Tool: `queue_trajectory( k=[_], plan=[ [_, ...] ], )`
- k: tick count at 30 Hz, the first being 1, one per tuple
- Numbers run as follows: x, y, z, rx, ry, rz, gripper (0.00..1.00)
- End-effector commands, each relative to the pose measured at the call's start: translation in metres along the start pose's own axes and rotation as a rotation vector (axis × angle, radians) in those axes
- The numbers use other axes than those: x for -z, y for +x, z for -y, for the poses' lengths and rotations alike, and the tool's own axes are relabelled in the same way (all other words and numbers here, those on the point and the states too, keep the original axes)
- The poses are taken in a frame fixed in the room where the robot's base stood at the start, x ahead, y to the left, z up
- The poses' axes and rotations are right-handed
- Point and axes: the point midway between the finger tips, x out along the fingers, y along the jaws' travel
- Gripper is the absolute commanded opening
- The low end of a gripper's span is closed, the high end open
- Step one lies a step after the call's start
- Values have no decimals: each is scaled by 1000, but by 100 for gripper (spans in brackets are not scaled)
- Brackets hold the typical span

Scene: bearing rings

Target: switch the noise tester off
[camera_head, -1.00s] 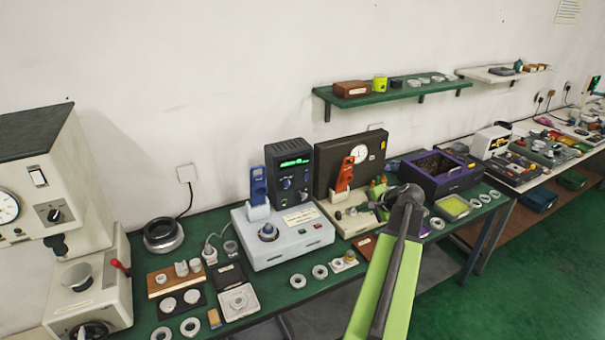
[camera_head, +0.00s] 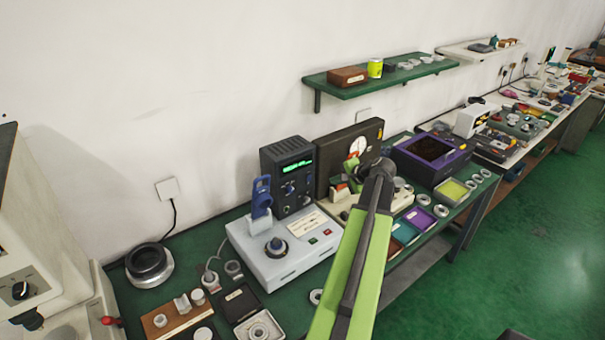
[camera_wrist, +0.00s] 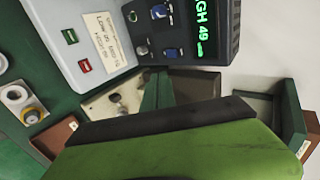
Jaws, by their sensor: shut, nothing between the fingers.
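A pale grey-blue tester (camera_head: 275,262) stands on the green bench with a blue upright part (camera_head: 261,197) and a round knob (camera_head: 276,246). A dark box (camera_head: 288,176) with a lit green display adjoins it. In the wrist view, the pale case (camera_wrist: 65,12) shows a green button (camera_wrist: 69,36), a red button (camera_wrist: 84,67) and a label (camera_wrist: 108,35). The dark box (camera_wrist: 228,52) there reads "GH 49", cut off by the frame edge. Which part is the noise tester is not plainly legible. My green arm covers the bench right of it.
A brown case (camera_head: 372,132) with a dial stands right of the dark box, with a purple-rimmed crate (camera_head: 432,157) beyond. A black ring (camera_head: 149,262) and small parts lie left of the tester. Rings and trays line the bench's right front.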

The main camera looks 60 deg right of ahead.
Motion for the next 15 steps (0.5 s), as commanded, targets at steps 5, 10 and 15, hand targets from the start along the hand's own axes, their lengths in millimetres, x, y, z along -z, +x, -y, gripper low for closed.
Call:
queue_trajectory(
  k=[5, 10, 15],
  plan=[
    [-2, 2, 1, 0, -2, 3, 0],
    [-2, 4, 1, 0, -3, 3, 0],
    [-1, 27, -3, 0, -4, 3, 0]
  ],
)
